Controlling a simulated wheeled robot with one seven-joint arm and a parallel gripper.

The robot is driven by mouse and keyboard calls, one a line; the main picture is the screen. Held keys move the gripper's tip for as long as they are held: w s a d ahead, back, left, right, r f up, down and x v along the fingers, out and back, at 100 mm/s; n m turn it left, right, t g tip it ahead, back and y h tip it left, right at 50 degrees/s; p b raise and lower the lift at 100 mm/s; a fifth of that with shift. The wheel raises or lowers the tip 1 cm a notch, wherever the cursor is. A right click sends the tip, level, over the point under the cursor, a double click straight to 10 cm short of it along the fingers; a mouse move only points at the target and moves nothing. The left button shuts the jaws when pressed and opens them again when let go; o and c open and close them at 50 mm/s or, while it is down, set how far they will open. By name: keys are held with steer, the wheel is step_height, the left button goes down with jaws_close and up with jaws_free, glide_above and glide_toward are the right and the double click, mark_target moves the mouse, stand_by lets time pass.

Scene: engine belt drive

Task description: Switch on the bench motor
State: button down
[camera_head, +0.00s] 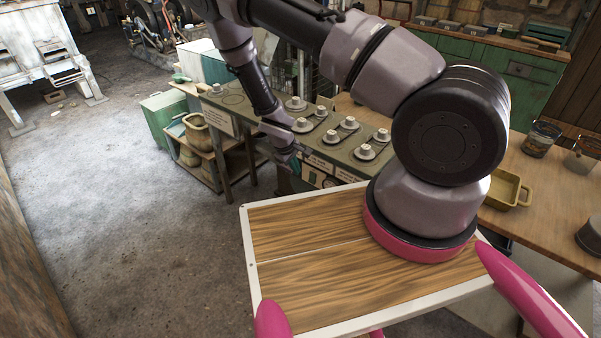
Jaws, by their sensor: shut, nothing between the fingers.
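A grey-green bench unit (243,108) stands in the middle, with several pale round knobs or pulleys on dark plates along its top. Its front face carries light label plates (347,174) and small dark controls, too small to read. My gripper (293,164) is small in view, low at the front face near the labels. It is shut and holds nothing. I cannot tell whether it touches the face. The part of the face behind the gripper and wrist is hidden. I cannot make out a motor or the switch's position.
A wooden workbench (530,195) at right holds a yellow tray (507,188) and small buckets (541,138). A green box (162,118) and a low shelf with pots (197,133) stand left of the bench unit. The concrete floor (110,200) at left is largely clear.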

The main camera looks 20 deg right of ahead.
mark_target(312, 178)
steer(key=shift+a+f, duration=0.1)
steer(key=shift+f, duration=0.2)
steer(key=shift+f, duration=0.1)
steer(key=shift+w+d+f, duration=0.7)
steer(key=shift+d+f, duration=0.25)
steer(key=shift+f, duration=0.7)
steer(key=shift+w+d+f, duration=0.65)
steer(key=shift+d+f, duration=0.35)
steer(key=shift+f, duration=0.65)
steer(key=shift+w+d+f, duration=0.7)
steer(key=shift+d+f, duration=0.25)
steer(key=shift+f, duration=0.7)
